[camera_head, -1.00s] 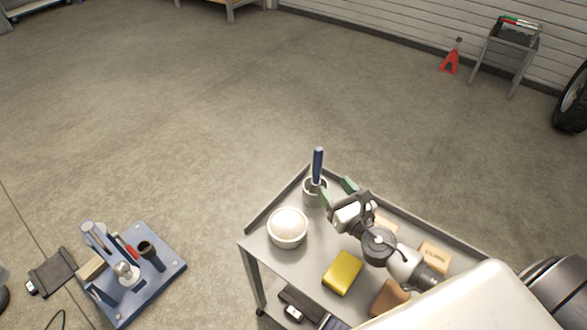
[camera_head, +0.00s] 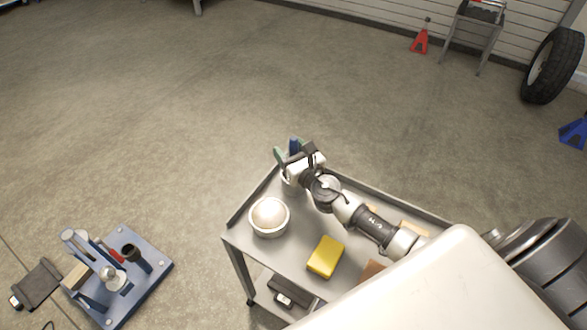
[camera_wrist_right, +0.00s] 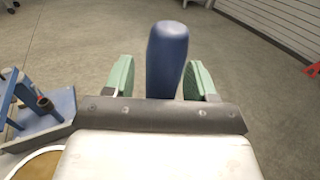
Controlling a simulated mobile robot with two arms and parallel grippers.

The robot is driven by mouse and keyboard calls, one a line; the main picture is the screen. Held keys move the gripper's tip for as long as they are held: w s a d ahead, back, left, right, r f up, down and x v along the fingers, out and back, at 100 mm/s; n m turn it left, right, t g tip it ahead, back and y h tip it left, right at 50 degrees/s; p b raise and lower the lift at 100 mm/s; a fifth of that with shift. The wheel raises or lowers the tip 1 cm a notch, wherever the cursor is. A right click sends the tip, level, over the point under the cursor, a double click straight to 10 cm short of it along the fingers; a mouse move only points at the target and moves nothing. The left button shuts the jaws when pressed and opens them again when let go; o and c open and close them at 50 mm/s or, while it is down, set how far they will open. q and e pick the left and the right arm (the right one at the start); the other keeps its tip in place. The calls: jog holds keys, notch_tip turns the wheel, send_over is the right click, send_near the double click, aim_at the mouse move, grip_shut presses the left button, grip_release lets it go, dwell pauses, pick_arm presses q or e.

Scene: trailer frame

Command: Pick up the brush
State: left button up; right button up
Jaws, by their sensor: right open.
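The brush shows as an upright blue handle (camera_head: 294,146) at the far corner of the cart, partly hidden by my right gripper (camera_head: 292,152). In the right wrist view the blue handle (camera_wrist_right: 166,60) stands between the two green fingers of the gripper (camera_wrist_right: 162,78), with a small gap visible on each side. The fingers are open around it. The brush's lower end is hidden; part of the pale cup (camera_head: 288,182) at its base shows below the gripper. My left gripper is not in view.
The grey cart (camera_head: 290,246) also carries a bowl with a rounded pale content (camera_head: 269,215), a yellow block (camera_head: 325,257) and partly hidden tan blocks. A blue stand with tools (camera_head: 150,282) is at lower left. Open floor lies beyond the cart.

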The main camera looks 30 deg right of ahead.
jog(key=shift+c, duration=0.5)
jog(key=c, duration=0.9)
